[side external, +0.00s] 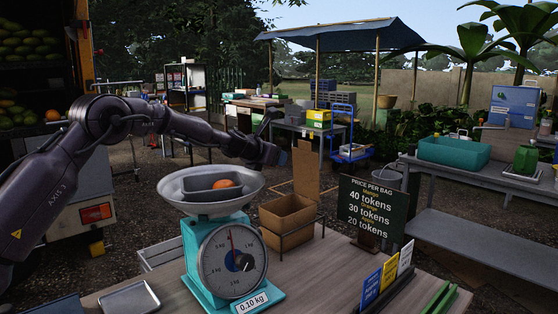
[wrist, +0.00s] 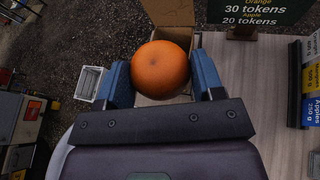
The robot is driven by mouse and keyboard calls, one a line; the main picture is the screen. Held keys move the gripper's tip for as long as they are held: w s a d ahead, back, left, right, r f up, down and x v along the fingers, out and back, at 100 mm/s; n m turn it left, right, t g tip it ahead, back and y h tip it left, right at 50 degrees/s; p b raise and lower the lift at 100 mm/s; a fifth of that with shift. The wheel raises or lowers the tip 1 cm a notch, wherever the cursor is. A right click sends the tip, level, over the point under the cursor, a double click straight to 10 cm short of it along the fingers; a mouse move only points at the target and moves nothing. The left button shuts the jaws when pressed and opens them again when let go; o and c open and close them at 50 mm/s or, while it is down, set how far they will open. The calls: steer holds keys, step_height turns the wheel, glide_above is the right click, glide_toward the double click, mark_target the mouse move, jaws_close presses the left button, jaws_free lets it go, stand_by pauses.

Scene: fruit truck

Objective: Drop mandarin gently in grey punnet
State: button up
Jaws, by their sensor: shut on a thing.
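My gripper (wrist: 162,80) is shut on an orange mandarin (wrist: 160,66), held between its two blue finger pads in the wrist view. In the side external view my gripper (side external: 270,150) is above and to the right of the scale pan, and the held mandarin cannot be made out there. The grey punnet (side external: 196,187) sits in the pan of the teal scale. One orange fruit (side external: 224,184) lies inside the punnet. The punnet cannot be seen in the wrist view.
The scale (side external: 196,262) shows 0.10 kg. An open cardboard box (side external: 283,217) stands right of it, below my gripper. A price board (side external: 371,208), coloured cards (side external: 388,272) and a metal tray (side external: 129,299) are on the table.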

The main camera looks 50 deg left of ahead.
steer(key=s+a+r+m+h, duration=0.1)
steer(key=s+a+m+h, duration=0.1)
steer(key=s+a+r+h, duration=0.1)
steer(key=a, duration=0.1)
steer(key=shift+s+a+r+m+t, duration=0.1)
steer(key=shift+s+r+m+t, duration=0.25)
steer(key=shift+s+m+t, duration=0.05)
steer(key=s+a+r+m+g+h, duration=0.1)
steer(key=s+a+m+g+h, duration=0.15)
steer(key=s+m+h, duration=1.05)
steer(key=shift+s+d+f+n+g+y, duration=0.1)
steer(key=shift+s+f+n+y, duration=0.5)
steer(key=shift+f, duration=0.3)
steer(key=shift+s+d+f+n+g+y, duration=0.15)
steer(key=shift+s+f+n+y, duration=0.25)
steer(key=shift+f+n, duration=0.45)
steer(key=shift+s+d+f+n+g+y, duration=0.1)
steer(key=shift+s+f+n+y, duration=0.4)
steer(key=shift+f, duration=0.45)
steer(key=o, duration=1.1)
